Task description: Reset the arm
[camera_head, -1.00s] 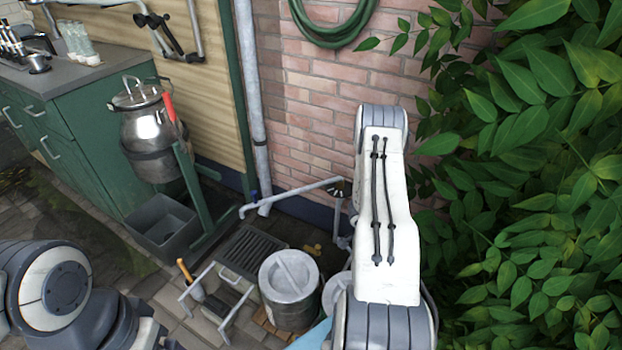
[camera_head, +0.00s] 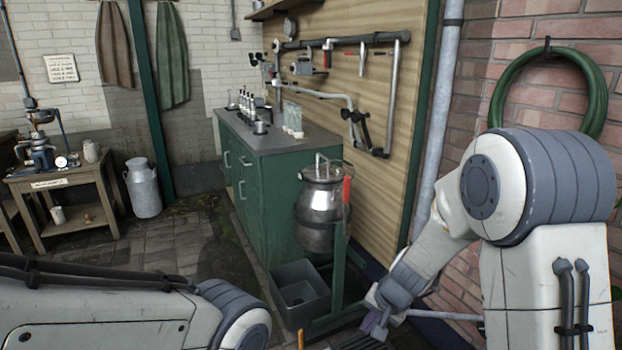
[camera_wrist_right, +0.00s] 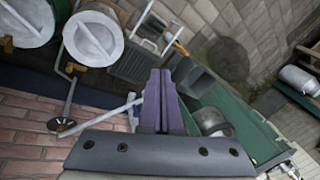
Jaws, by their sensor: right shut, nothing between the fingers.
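My right arm comes in at the right of the head view and bends down to its gripper (camera_head: 374,326), low in front of the wall. In the right wrist view the two purple fingers (camera_wrist_right: 158,74) lie side by side, shut and empty. They touch nothing that I can see. My left arm crosses the lower left of the head view, but its gripper is out of view.
A steel churn (camera_head: 321,215) hangs in a green stand left of my right gripper, with a grey basin (camera_head: 300,290) below. A green cabinet (camera_head: 262,190) stands behind. Lidded cans (camera_wrist_right: 93,40) show in the wrist view. Open paving lies left.

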